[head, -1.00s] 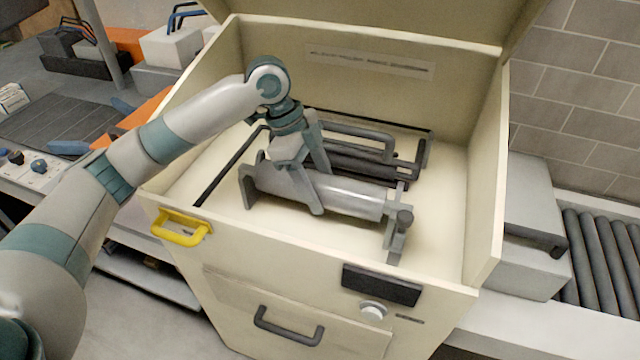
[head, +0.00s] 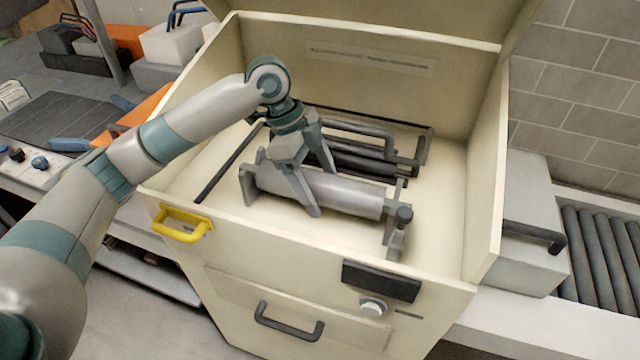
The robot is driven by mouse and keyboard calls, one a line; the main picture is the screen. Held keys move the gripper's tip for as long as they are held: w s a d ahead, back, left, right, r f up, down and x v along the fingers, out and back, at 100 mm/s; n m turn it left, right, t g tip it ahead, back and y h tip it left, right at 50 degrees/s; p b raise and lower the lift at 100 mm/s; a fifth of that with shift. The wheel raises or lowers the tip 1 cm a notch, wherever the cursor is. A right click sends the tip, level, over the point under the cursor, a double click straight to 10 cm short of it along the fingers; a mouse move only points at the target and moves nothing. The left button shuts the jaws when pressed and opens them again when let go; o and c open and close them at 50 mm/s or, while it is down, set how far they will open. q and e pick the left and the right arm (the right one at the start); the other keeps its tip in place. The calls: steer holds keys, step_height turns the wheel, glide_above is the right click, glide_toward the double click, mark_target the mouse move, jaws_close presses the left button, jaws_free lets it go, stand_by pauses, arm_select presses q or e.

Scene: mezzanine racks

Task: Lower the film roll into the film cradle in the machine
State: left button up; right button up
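The film roll (head: 345,194) is a grey-white cylinder lying lengthwise in the film cradle inside the open cream machine. The cradle's dark grey end bracket (head: 247,186) is at the roll's left end, and another bracket with a round knob (head: 402,217) is at its right end. My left gripper (head: 322,194) reaches down over the roll, left of its middle. One finger is in front of the roll and one behind it, spread wider than the roll. The roll's underside and the rear finger's tip are hidden. My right gripper is not in view.
Black rollers and a bar frame (head: 360,132) lie just behind the cradle. The machine's walls surround the bay, with a yellow handle (head: 181,226) on the front left and the raised lid above. Bare bay floor (head: 440,215) shows at right.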

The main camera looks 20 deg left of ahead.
arm_select(q)
steer(key=shift+f, duration=0.15)
steer(key=b+v, duration=0.3)
steer(key=v, duration=1)
steer(key=shift+w+r, duration=0.1)
steer(key=shift+r, duration=0.1)
steer(key=v, duration=0.4)
steer(key=shift+r, duration=0.2)
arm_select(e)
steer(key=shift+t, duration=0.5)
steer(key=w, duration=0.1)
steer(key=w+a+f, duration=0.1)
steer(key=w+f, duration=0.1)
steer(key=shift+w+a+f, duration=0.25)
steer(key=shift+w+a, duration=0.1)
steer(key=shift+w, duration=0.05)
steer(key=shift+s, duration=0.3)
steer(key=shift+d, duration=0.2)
arm_select(q)
steer(key=shift+f, duration=0.1)
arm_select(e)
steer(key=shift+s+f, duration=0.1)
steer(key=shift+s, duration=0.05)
